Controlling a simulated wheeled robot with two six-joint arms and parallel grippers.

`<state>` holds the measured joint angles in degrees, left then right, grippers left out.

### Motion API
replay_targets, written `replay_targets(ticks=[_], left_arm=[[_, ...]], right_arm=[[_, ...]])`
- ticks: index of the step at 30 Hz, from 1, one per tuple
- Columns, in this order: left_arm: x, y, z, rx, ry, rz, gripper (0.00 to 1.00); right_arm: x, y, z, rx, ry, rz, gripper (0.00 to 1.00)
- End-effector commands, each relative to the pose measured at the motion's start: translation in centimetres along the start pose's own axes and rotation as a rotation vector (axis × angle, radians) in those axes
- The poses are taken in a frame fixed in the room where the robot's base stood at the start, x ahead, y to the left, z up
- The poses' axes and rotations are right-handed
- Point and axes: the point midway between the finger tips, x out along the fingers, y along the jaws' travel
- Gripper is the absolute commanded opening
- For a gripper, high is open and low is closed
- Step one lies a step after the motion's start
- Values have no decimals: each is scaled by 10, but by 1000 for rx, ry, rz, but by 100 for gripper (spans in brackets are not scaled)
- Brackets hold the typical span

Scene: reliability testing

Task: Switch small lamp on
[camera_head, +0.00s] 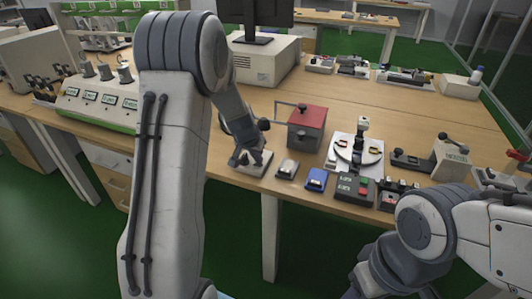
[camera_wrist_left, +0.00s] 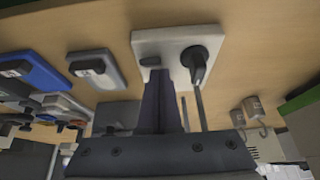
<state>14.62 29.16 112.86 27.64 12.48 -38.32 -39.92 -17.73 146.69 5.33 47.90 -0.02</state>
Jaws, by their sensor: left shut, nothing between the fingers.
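The small lamp appears to be the unit with a pale base plate (camera_head: 258,168) at the table's front edge, partly hidden by my left arm. In the left wrist view the base (camera_wrist_left: 215,40) carries a small dark rocker switch (camera_wrist_left: 151,61) and a black joint (camera_wrist_left: 195,62) with a thin rod. My left gripper (camera_head: 250,158) is over this base. Its fingers (camera_wrist_left: 160,85) are shut and empty, with the tips close to the switch; whether they touch it I cannot tell. The lamp's head and its light are not clear. My right arm is at lower right; its fingers are out of view.
A grey switch box (camera_head: 287,168) and a blue switch box (camera_head: 316,179) sit right of the base. Behind them stands a red-topped box (camera_head: 307,128). A round dial device (camera_head: 357,152) is further right. A control panel (camera_head: 98,98) stands at left. The table behind is partly clear.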

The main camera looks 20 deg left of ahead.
Motion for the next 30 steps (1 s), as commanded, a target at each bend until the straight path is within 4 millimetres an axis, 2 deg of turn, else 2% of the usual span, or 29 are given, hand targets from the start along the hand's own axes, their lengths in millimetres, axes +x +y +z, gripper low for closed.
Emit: replay_targets(ticks=[13, 25, 30], left_arm=[[-8, 3, 10, 3, 1, 2, 0], [-11, 4, 15, 3, -8, 5, 0], [-31, 3, 13, 4, -3, 4, 0]], right_arm=[[11, 1, 0, 0, 1, 0, 50], [10, 1, 0, 0, 1, 0, 50], [4, 0, 0, 0, 1, 0, 50]])
